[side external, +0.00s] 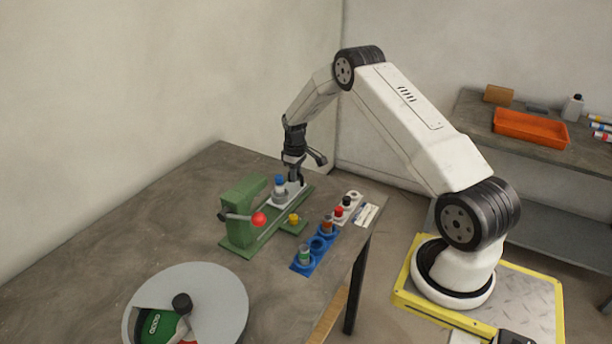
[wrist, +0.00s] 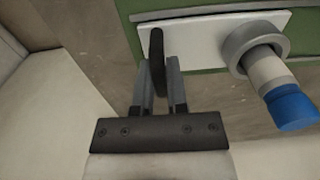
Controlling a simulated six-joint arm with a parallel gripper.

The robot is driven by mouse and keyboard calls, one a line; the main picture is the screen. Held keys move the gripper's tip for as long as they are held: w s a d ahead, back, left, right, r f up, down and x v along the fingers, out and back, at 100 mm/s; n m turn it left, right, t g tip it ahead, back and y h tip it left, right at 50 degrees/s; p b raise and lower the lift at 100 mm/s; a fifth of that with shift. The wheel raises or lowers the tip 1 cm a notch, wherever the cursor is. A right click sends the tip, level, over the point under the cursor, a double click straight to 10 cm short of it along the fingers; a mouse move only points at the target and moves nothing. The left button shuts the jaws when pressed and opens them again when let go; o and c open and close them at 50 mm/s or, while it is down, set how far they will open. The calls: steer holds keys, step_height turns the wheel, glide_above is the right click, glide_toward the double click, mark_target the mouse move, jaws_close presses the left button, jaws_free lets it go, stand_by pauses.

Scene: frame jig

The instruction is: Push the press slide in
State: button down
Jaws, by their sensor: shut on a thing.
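The green press (side external: 240,217) stands on the table with a red-knobbed lever (side external: 258,218). Its press slide, a white plate (side external: 300,187), lies on the green base (side external: 270,232) away from the press body. The slide also shows in the wrist view (wrist: 205,38). A grey ring holder (wrist: 240,48) on the slide holds a bottle with a blue cap (wrist: 291,107), also in the side view (side external: 280,181). My gripper (side external: 296,182) is at the slide's outer end. In the wrist view my gripper (wrist: 158,75) is shut on the slide's dark upright handle (wrist: 157,45).
A yellow-topped part (side external: 294,218) sits beside the base. A blue rack (side external: 301,267) and a white rack (side external: 350,199) with small bottles stand near the table edge. A round grey disc (side external: 225,285) is in front. The table left of the press is clear.

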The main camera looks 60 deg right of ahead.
mark_target(276, 191)
steer(key=shift+w+a+r, duration=0.1)
steer(key=shift+a, duration=5.05)
steer(key=c, duration=0.6)
jaws_free()
steer(key=shift+c, duration=0.2)
step_height(276, 191, up, 7)
steer(key=shift+f, duration=0.1)
